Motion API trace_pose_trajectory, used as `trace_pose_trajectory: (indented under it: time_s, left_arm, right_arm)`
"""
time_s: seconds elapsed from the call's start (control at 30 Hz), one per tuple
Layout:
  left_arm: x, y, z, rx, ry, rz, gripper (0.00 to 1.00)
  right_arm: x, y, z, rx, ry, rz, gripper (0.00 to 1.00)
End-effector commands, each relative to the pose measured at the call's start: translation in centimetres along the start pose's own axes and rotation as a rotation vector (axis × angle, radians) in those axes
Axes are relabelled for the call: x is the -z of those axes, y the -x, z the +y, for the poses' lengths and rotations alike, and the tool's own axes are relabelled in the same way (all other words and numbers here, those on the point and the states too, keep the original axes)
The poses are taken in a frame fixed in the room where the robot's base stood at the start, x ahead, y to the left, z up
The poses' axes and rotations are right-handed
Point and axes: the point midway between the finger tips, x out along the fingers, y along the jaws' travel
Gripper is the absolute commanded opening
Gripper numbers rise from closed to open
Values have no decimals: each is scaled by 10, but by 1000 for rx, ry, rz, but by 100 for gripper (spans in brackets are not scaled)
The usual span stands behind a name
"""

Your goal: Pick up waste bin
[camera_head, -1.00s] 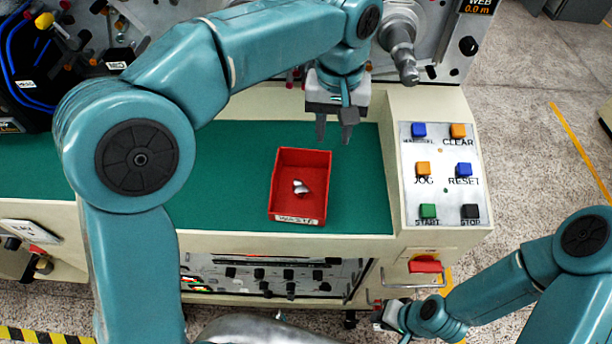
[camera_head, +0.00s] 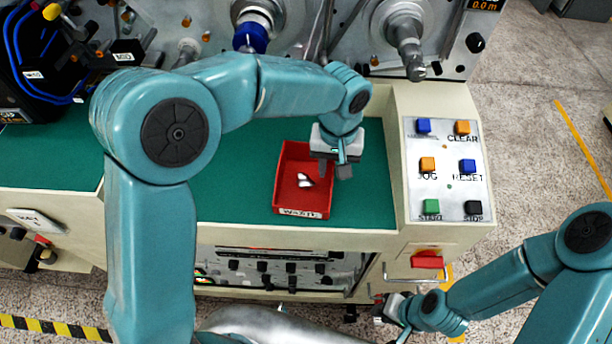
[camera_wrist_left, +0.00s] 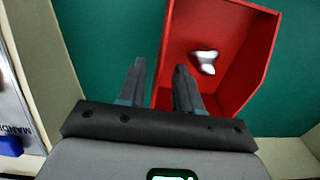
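The waste bin (camera_head: 291,205) is an open red box with a white "WASTE" label, standing on the green mat. A small silvery-white scrap lies inside it. My left gripper (camera_head: 334,170) is at the bin's right wall, its fingers pointing down. In the left wrist view the two fingers (camera_wrist_left: 160,85) are apart, with the wall of the red bin (camera_wrist_left: 262,50) close to them; one finger overlaps the bin and the other shows over the green mat. Contact cannot be told. My right gripper (camera_head: 385,308) is low at the right, below the bench front; its fingers are too small to read.
The green mat (camera_head: 240,150) is clear left of the bin. A button panel (camera_head: 447,170) stands on the right. Spindles (camera_head: 408,45) stick out from the machine behind. A red switch (camera_head: 427,261) with a metal handle is on the bench front.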

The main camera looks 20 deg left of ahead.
Motion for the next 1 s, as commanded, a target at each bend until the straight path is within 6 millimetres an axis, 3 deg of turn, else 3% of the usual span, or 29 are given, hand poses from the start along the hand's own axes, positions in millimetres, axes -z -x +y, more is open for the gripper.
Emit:
trace_pose_trajectory:
  time_s: [0.2, 0.47, 0.57, 1.0]
  left_arm:
    - [0, -29, 0, 1, 0, -2, 34]
    - [0, -32, 1, -1, 0, 0, 34]
    - [0, -32, 1, -1, 0, 0, 2]
    - [1, -28, 1, -1, 0, 2, 0]
  right_arm:
    - [0, 7, -2, 0, 0, 0, 22]
    - [0, 6, -2, 0, 0, 0, 22]
    - [0, 6, -2, 0, 0, 0, 22]
    - [0, 6, -2, 0, 0, 0, 22]
